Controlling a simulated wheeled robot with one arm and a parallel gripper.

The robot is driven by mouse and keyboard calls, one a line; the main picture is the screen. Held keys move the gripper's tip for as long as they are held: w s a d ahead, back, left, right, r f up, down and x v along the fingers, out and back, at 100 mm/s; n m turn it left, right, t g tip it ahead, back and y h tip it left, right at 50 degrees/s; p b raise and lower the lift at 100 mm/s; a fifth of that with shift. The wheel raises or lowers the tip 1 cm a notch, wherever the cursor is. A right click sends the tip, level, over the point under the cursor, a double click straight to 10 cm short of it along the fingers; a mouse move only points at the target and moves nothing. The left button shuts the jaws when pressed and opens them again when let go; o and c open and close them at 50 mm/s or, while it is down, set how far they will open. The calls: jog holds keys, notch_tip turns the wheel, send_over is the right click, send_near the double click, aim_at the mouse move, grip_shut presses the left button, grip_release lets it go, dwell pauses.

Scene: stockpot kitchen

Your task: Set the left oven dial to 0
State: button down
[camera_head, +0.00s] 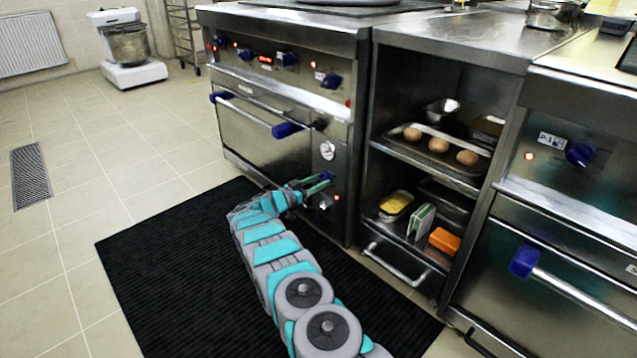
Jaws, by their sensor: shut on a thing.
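The left oven (262,137) is a steel range with a panel to the right of its door. A blue dial (327,176) sits low on that panel, partly hidden by my gripper. My gripper (318,186) has green fingertips that reach the panel at this dial. It is shut on the dial. The dial's pointer and scale are too small and covered to read. A small red light (337,198) glows just below and to the right of it.
The oven door's bar handle (245,113) with blue ends is above and left of my arm. Open shelves (426,166) with trays, eggs and boxes stand to the right. Another oven (570,230) stands at far right.

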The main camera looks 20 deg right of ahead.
jog(key=n, duration=0.5)
jog(key=shift+n, duration=0.4)
jog(key=n, duration=0.5)
jog(key=shift+f+t, duration=0.15)
jog(key=shift+t, duration=0.25)
jog(key=shift+n, duration=0.3)
jog(key=shift+c, duration=1.6)
grip_release()
jog(key=v, duration=0.7)
jog(key=shift+a, duration=0.35)
jog(key=shift+s+f, duration=0.15)
